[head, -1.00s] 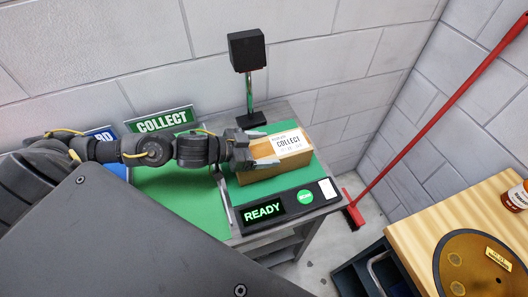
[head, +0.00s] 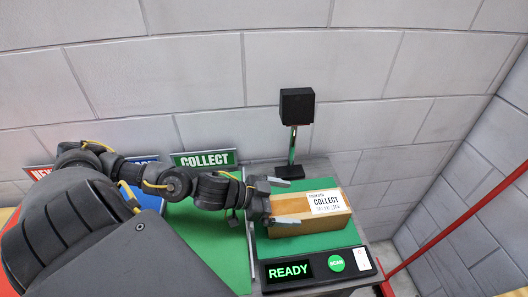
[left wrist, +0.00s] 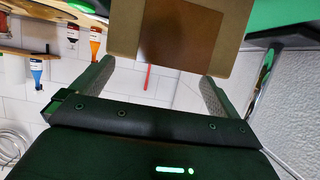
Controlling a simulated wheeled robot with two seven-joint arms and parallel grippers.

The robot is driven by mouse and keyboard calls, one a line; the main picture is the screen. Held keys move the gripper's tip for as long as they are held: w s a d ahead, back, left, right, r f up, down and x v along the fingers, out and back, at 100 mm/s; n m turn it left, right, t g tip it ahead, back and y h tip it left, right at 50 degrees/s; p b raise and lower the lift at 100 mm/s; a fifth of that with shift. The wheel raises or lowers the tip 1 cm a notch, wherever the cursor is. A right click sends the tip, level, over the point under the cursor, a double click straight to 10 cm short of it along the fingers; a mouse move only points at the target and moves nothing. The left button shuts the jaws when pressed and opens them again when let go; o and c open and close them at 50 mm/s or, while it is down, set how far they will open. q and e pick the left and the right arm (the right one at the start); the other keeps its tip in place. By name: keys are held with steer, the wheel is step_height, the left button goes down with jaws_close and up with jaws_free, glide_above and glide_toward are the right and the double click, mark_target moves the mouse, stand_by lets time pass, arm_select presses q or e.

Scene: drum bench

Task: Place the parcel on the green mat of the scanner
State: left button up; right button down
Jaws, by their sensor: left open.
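The parcel (head: 290,228), a brown box with a white COLLECT label on top, lies on the green mat (head: 345,237) of the scanner. My left gripper (head: 290,201) is at the parcel's left end and is open. One finger shows in front of the parcel's near side and the other shows toward its far side. My right gripper is not in view.
The scanner's front panel shows READY (head: 290,270) and a green SCAN button (head: 336,263). A black scanner head on a post (head: 297,105) stands behind the parcel. A COLLECT sign (head: 205,158) stands over a green area at left.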

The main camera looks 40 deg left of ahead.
arm_select(q)
steer(key=v, duration=0.7)
steer(key=shift+s+a+r, duration=0.15)
steer(key=shift+s+r, duration=0.15)
